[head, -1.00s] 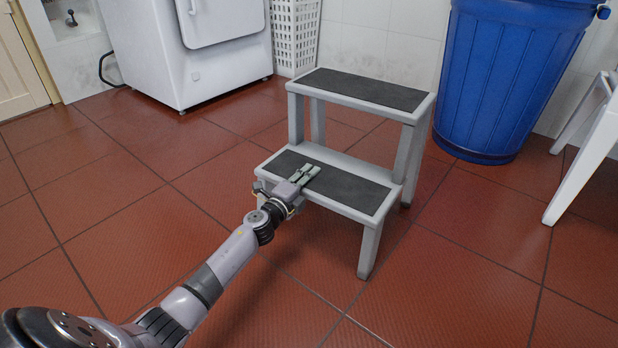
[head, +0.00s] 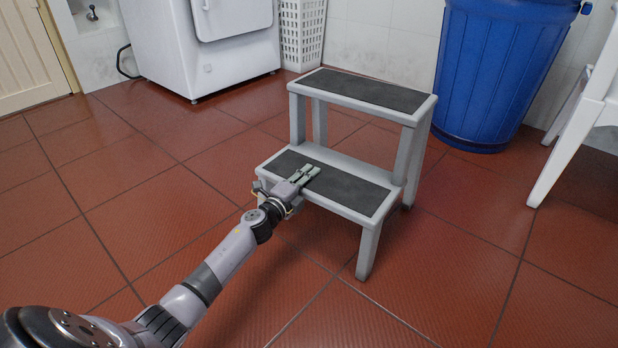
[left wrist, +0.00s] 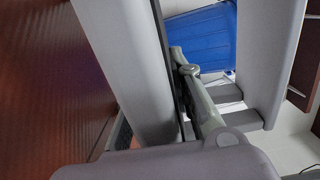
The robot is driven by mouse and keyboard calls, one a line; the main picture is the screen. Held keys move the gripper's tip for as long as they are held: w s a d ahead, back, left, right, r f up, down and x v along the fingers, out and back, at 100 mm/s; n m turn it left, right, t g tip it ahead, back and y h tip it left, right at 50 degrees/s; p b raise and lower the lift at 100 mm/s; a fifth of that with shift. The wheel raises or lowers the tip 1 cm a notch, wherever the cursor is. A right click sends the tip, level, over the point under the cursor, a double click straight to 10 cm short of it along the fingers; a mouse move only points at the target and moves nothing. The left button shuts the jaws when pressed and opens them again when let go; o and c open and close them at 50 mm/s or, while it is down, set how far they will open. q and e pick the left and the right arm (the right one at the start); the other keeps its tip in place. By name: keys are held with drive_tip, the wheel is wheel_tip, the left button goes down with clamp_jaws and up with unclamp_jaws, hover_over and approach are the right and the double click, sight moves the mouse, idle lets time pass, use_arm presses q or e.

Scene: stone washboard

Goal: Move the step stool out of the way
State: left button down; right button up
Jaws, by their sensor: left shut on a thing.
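The step stool (head: 352,188) is light grey with two dark grey treads and stands upright on the red tiled floor, in the middle of the head view. My left gripper (head: 307,172) is shut on the front edge of its lower step, left of the middle, with a finger lying over the tread. In the left wrist view, the light grey step board (left wrist: 125,60) runs beside my gripper finger (left wrist: 199,105); the far finger is mostly hidden. My right gripper is in neither view.
A blue bin (head: 497,75) stands behind the stool to the right. A white chair or table leg (head: 565,150) is at the right edge. A white appliance (head: 215,50) and a white basket (head: 301,35) stand at the back left. The floor left and front is clear.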

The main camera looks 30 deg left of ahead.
use_arm(q)
drive_tip(key=shift+s+d+f, duration=0.1)
drive_tip(key=shift+s+d, duration=0.3)
drive_tip(key=shift+s, duration=0.15)
drive_tip(key=c, duration=1.3)
unclamp_jaws()
drive_tip(key=shift+a, duration=0.1)
drive_tip(key=shift+c, duration=0.2)
drive_tip(key=s, duration=1.2)
drive_tip(key=shift+a, duration=0.4)
drive_tip(key=shift+d, duration=0.1)
